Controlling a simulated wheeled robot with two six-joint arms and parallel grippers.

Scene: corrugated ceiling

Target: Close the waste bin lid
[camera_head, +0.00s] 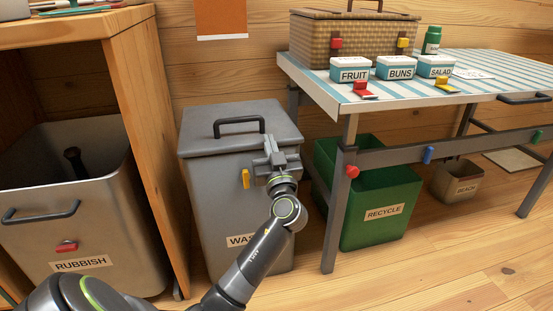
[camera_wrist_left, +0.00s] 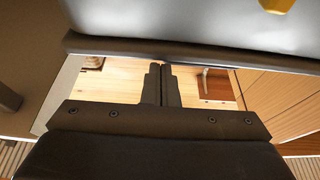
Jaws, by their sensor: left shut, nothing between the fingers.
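The grey waste bin (camera_head: 220,205) stands in the middle of the head view, with its label partly hidden behind my left arm. Its grey lid (camera_head: 205,128), with a dark handle (camera_head: 239,126) on top, lies down over the bin; I see no clear gap under its front edge. A yellow clip (camera_head: 245,179) is on the bin's front. My left gripper (camera_head: 270,145) is shut and empty at the lid's front edge, right of the clip; contact is unclear. The shut fingers (camera_wrist_left: 161,85) show in the left wrist view below a dark edge. My right gripper is out of view.
A wooden cabinet (camera_head: 145,110) with an open rubbish bin (camera_head: 120,215) stands left. A striped table (camera_head: 455,65) with a wicker basket (camera_head: 360,38) stands right, over a green recycle bin (camera_head: 385,205). The wooden floor (camera_head: 440,265) is clear at front right.

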